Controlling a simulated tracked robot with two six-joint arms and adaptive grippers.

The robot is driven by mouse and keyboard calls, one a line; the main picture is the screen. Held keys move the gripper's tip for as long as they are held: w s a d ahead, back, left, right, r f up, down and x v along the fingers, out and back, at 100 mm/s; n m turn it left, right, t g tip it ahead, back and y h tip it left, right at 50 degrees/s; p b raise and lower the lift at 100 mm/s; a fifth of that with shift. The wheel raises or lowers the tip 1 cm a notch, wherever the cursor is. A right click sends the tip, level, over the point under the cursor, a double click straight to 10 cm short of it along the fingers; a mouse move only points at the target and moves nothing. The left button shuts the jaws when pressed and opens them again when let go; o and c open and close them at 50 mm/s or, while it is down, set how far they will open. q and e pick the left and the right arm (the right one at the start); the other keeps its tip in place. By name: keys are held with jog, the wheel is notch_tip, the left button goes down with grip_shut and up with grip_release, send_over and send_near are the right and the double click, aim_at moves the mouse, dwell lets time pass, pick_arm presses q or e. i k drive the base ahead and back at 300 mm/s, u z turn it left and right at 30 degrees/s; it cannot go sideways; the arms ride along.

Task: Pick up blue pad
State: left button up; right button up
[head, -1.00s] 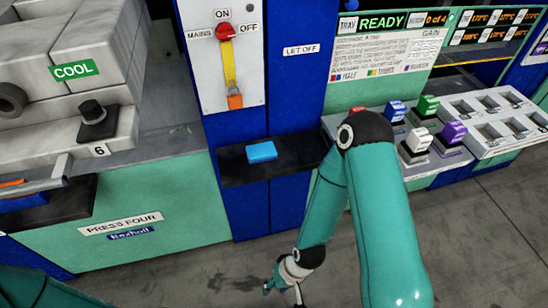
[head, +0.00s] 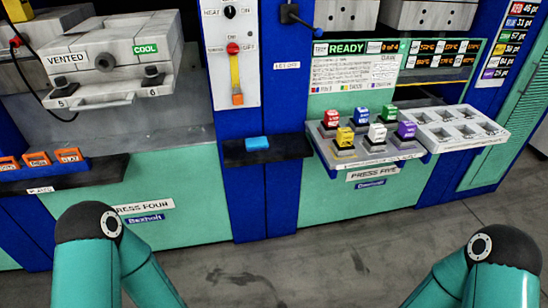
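The blue pad (head: 257,143) is a small flat block lying on a dark shelf (head: 290,147) on the front of the blue column, between the two presses. Nothing covers it. My two teal arms show at the bottom of the head view, one at the left and one at the right, both well below and apart from the pad. Neither gripper shows in this view.
A tray of coloured blocks (head: 349,153) stands to the right on press five, beside a white empty rack (head: 462,131). Orange blocks (head: 37,159) sit on a ledge at the far left. The grey floor (head: 310,270) in front is clear.

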aim_at(258, 143)
jog(key=z, duration=0.75)
jog(key=i, duration=1.85)
jog(key=u, duration=0.8)
jog(key=k, duration=0.85)
jog(key=u, duration=0.15)
jog(key=i, duration=0.9)
jog(key=z, duration=0.1)
